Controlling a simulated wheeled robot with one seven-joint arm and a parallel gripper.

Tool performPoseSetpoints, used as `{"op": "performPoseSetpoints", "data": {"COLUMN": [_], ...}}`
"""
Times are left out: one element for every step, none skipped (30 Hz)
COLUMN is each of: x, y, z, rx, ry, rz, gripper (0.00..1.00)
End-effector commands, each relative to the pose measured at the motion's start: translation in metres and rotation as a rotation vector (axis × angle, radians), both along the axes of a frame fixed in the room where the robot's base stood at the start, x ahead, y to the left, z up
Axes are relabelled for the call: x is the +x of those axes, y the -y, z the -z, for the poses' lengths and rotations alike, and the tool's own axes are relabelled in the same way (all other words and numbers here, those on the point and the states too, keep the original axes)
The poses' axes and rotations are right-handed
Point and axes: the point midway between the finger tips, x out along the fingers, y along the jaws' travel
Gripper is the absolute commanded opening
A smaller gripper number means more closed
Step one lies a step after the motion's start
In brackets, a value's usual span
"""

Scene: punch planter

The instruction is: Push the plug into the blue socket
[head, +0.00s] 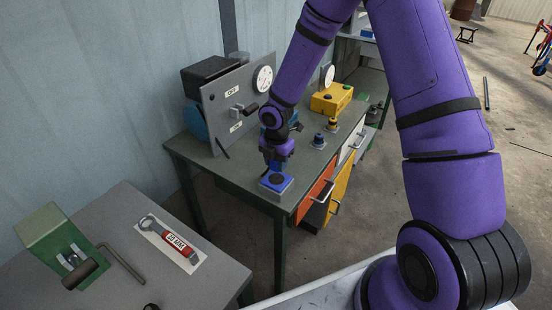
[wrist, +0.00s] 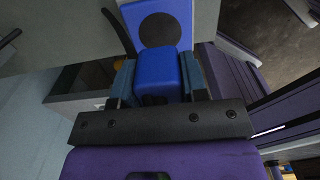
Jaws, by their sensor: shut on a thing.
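The blue socket (head: 277,191) is a low blue block with a dark round opening on top, at the front end of the green workbench. In the wrist view the socket (wrist: 185,18) shows its blue face and dark circle, just beyond the plug. My gripper (head: 277,162) is shut on a blue plug (wrist: 156,70) that sits between its fingers (wrist: 156,85). In the head view the gripper points down directly over the socket, close to it. The plug's lower end is hidden, so I cannot tell whether it touches the socket.
Two small dark knobs or plugs (head: 318,140) stand behind the socket, near a yellow box (head: 331,98). A grey panel with an OFF label and a lever (head: 240,108) stands left of my gripper. A grey table (head: 140,215) with a wrench is at the front left.

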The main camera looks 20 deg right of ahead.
Motion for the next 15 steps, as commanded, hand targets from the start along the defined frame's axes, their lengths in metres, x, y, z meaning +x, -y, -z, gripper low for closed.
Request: {"op": "performPoseSetpoints", "data": {"x": [-0.001, 0.0, 0.0, 0.0, 0.0, -0.001, -0.001, 0.0, 0.0, 0.0, 0.0, 0.0, 0.0, 0.0, 0.0], "y": [-0.001, -0.001, 0.0, 0.0, 0.0, -0.001, -0.001, -0.001, 0.0, 0.0, 0.0, 0.0, 0.0, 0.0, -0.001], "z": [0.005, 0.008, 0.011, 0.013, 0.016, 0.019, 0.022, 0.024, 0.026, 0.028, 0.03, 0.032, 0.033, 0.034, 0.036], "rx": [0.0, 0.0, 0.0, 0.0, 0.0, 0.0, 0.001, 0.0, 0.001, 0.001, -0.001, -0.001, 0.0, 0.0, 0.001], "ry": [-0.002, -0.001, -0.001, -0.001, -0.001, -0.002, -0.002, -0.001, -0.001, -0.001, -0.001, -0.001, -0.001, -0.001, -0.001], "rz": [-0.001, -0.001, 0.0, 0.001, 0.001, 0.0, 0.0, 0.0, 0.001, 0.001, 0.001, 0.0, 0.0, 0.0, -0.001], "gripper": [0.19, 0.19, 0.19, 0.19, 0.19, 0.19, 0.19, 0.19, 0.19, 0.19, 0.19, 0.19, 0.19, 0.19, 0.19]}}
